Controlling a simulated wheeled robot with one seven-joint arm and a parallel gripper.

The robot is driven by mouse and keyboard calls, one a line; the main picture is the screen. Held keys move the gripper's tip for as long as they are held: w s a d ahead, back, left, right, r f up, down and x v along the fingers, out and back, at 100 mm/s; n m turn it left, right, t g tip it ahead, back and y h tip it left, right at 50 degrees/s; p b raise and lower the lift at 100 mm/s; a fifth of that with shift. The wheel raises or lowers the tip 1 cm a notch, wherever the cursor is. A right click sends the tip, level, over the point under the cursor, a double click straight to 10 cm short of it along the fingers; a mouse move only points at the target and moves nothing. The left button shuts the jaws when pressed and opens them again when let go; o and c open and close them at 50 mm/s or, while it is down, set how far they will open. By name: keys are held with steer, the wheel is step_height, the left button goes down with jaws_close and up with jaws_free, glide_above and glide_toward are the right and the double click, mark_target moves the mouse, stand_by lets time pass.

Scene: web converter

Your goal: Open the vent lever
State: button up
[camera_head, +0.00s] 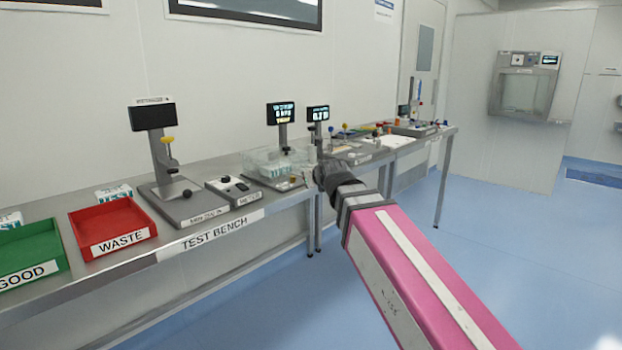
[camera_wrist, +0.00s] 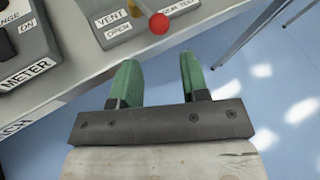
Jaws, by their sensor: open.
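The vent lever shows in the wrist view as a red ball knob (camera_wrist: 159,23) on a thin light rod, beside a plate (camera_wrist: 117,25) marked VENT and OPEN. My gripper (camera_wrist: 160,72) has two green fingers, spread apart with nothing between them. The fingertips point toward the bench's front edge, and the red knob lies just beyond them, roughly in line with the gap and not touched. In the head view my pink arm reaches to the test bench and hides the gripper and the lever area.
A grey box marked METER (camera_wrist: 27,45) sits left of the vent plate. On the test bench (camera_head: 225,238) stand a clear chamber (camera_head: 272,163), a red WASTE tray (camera_head: 112,226) and a green GOOD tray (camera_head: 30,250). Blue floor is open in front.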

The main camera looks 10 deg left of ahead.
steer(key=shift+v, duration=0.9)
